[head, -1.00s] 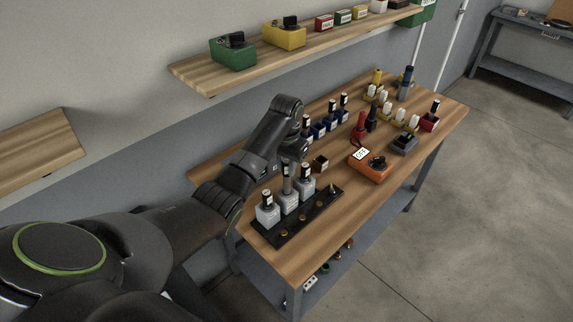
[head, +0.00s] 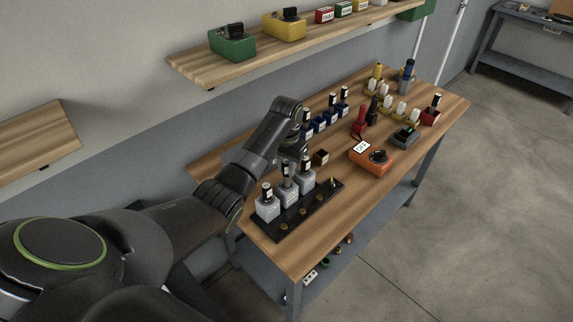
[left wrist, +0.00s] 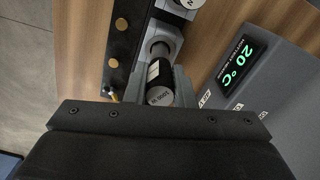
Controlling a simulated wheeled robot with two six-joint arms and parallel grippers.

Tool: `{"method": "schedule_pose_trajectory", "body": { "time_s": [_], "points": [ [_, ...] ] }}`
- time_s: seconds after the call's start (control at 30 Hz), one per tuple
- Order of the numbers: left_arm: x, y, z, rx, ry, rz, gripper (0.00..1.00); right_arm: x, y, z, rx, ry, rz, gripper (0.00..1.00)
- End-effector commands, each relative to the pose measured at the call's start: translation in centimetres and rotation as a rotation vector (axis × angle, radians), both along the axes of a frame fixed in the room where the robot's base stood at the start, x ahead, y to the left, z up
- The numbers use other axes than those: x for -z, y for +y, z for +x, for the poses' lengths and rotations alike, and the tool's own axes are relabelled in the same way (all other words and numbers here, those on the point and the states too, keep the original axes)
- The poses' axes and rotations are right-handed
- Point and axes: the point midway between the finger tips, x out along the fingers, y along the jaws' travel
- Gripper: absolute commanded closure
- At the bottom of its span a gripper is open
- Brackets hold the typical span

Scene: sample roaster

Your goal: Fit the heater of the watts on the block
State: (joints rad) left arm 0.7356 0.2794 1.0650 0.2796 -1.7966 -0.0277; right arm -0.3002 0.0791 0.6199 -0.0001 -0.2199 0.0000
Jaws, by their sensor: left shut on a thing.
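In the head view, a black rack (head: 313,208) on the wooden table carries a row of pale grey blocks. Black heaters with white labels stand at the left block (head: 268,209) and right block (head: 307,185). My left gripper (head: 287,163) is over the middle block (head: 289,200), shut on a black heater (head: 286,170). The left wrist view shows this held heater (left wrist: 161,78) between the fingers, its printed end facing me, over a grey block's round opening (left wrist: 159,48). I cannot tell how deep it sits.
A grey box with a 20 °C display (left wrist: 238,67) stands close beside the gripper. The table's right front is clear.

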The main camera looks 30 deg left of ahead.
Motion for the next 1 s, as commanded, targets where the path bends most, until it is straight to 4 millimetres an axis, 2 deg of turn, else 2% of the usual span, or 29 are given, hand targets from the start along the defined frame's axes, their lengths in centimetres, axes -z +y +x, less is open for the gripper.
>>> {"method": "schedule_pose_trajectory", "body": {
  "time_s": [1.0],
  "points": [
    [3.1, 0.0, 0.0, 0.0, -0.001, 0.0, 1.0, 1.4, 0.0, 0.0, 0.0, 0.0, 0.0, 0.56]
  ]
}}
